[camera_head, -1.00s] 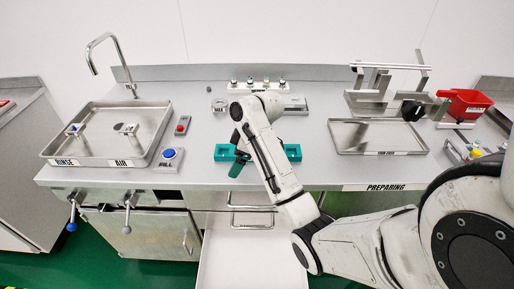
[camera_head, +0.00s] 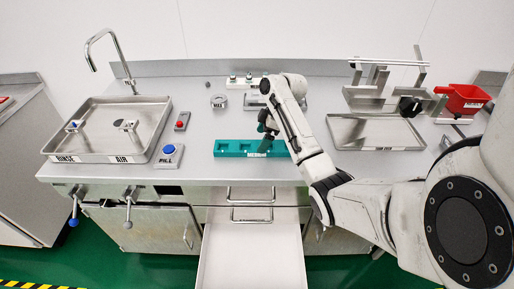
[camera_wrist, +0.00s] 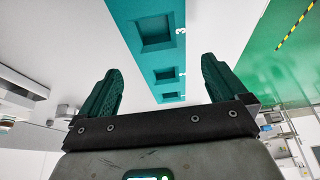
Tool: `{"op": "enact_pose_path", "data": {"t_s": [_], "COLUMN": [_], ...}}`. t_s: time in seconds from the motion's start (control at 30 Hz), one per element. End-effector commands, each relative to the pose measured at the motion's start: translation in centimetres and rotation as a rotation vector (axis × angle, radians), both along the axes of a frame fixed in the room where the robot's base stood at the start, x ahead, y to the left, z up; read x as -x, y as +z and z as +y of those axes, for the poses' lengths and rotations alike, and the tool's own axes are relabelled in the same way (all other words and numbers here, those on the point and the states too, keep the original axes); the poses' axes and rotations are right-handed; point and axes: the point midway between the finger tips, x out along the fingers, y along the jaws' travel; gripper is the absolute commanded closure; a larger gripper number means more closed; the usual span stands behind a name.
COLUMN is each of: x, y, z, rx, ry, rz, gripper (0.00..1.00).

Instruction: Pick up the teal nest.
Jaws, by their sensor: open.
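The teal nest (camera_head: 228,153) is a long teal block with square pockets. It lies near the front edge of the steel counter, above the open drawer. My gripper (camera_head: 268,131) is over its right part, and my wrist and gripper hide some of that end. In the wrist view the nest (camera_wrist: 152,58) runs lengthwise between the two dark green fingers, with numbers along one side. My gripper (camera_wrist: 160,66) is open and nothing is held. I cannot tell how high the fingertips are above the nest.
A steel sink tray (camera_head: 107,157) with a tap stands at left, beside a FILL button (camera_head: 168,154). A white drawer (camera_head: 252,255) is pulled out below.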

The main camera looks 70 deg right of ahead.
Motion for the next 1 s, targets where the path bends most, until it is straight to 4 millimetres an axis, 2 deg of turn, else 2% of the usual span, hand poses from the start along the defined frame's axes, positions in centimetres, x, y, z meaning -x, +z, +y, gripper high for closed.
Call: {"op": "enact_pose_path", "data": {"t_s": [0.2, 0.33, 0.53, 1.0], "x": [-0.9, -1.2, -1.3, -1.3], "y": [-2.8, -3.5, -3.6, -3.5], "z": [0.5, 0.6, 0.6, 0.6], "rx": [-0.002, -0.002, 0.000, -0.001], "ry": [0.000, 0.000, 0.000, -0.001], "rz": [0.003, 0.002, 0.001, 0.001], "gripper": [0.01, 0.01, 0.01, 0.45]}}
